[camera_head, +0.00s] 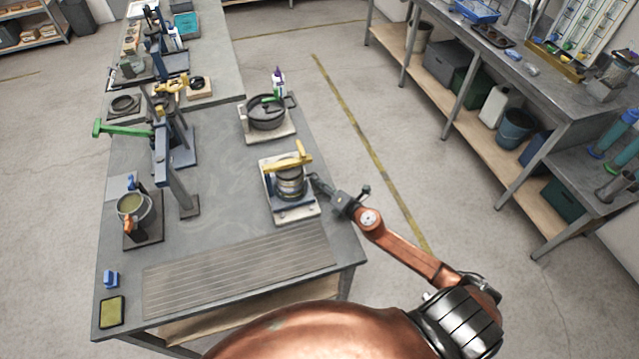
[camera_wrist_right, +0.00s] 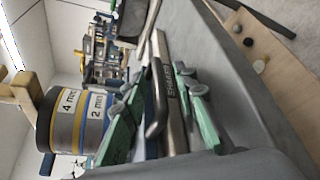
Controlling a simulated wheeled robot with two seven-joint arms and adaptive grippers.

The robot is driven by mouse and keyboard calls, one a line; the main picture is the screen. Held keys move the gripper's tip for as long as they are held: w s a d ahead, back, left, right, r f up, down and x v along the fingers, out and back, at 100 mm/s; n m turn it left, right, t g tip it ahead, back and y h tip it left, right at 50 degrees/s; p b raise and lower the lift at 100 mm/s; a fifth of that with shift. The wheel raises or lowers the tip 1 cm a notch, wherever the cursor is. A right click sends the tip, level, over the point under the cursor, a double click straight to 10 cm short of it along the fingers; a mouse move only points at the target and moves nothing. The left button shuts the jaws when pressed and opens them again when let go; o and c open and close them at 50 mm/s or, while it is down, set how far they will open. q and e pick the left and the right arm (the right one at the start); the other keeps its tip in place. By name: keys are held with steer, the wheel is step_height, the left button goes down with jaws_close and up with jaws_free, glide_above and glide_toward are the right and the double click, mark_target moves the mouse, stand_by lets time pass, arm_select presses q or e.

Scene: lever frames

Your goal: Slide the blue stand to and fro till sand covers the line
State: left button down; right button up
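The blue stand (camera_head: 294,209) sits on a pale base at the right of the near table. It carries a round stack of sieves (camera_head: 290,183) with a yellow bar across the top. In the right wrist view the stack (camera_wrist_right: 83,120) shows labels reading 4 mm and 2 mm. My right gripper (camera_head: 319,183) is at the right side of the stand. In its wrist view its green fingers (camera_wrist_right: 160,112) are apart, with a dark handle (camera_wrist_right: 155,100) between them and space beside it. The sand and the line cannot be made out. My left gripper is out of view.
A round dark pan (camera_head: 266,114) on a pale base stands behind the stand. A green-handled lever press (camera_head: 125,129) and a pot (camera_head: 132,207) are to the left. A ribbed mat (camera_head: 240,270) lies in front. Open floor lies to the right.

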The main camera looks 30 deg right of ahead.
steer(key=shift+s, duration=0.25)
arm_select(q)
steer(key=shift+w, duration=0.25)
arm_select(e)
steer(key=v, duration=1.1)
steer(key=shift+s+r, duration=0.15)
steer(key=shift+s, duration=0.1)
